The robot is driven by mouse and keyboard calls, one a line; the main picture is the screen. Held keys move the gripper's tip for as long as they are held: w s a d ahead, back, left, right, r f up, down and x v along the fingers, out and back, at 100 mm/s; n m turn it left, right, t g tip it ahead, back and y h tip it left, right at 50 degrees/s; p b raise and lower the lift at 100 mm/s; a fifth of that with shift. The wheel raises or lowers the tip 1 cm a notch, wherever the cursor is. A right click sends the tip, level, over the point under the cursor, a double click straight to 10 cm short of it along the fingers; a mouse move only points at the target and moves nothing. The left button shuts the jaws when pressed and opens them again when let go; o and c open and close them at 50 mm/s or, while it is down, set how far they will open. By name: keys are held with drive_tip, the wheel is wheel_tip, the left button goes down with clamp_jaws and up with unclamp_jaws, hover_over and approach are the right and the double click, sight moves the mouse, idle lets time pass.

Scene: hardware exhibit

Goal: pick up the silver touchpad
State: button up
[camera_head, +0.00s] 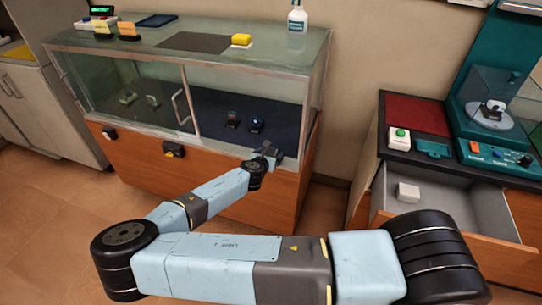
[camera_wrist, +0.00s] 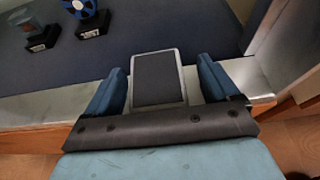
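The silver touchpad (camera_wrist: 158,78) is a dark rectangular pad with a silver rim. In the wrist view it sits between the two blue fingers of my gripper (camera_wrist: 160,88), near the front edge of the dark blue mat (camera_wrist: 160,28). The fingers are apart, with a narrow gap at the pad's left side and a wider one at its right. The pad's near end is hidden behind the dark gripper body. In the head view my gripper (camera_head: 268,153) is at the front opening of the glass case, and I cannot make out the touchpad there.
The glass case (camera_head: 200,50) has a sliding door with a handle (camera_head: 181,108) at left. Two small items on black stands (camera_wrist: 42,38) (camera_wrist: 93,22) are at far left in the wrist view. A pale sill (camera_wrist: 40,108) runs along the front. An open drawer (camera_head: 450,195) is at right.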

drive_tip(key=shift+o, duration=0.2)
drive_tip(key=shift+a, duration=0.1)
drive_tip(key=shift+s+a+r, duration=0.1)
drive_tip(key=shift+s+r, duration=0.05)
drive_tip(key=shift+s, duration=0.1)
drive_tip(key=v, duration=1.3)
drive_tip(key=shift+s, duration=0.1)
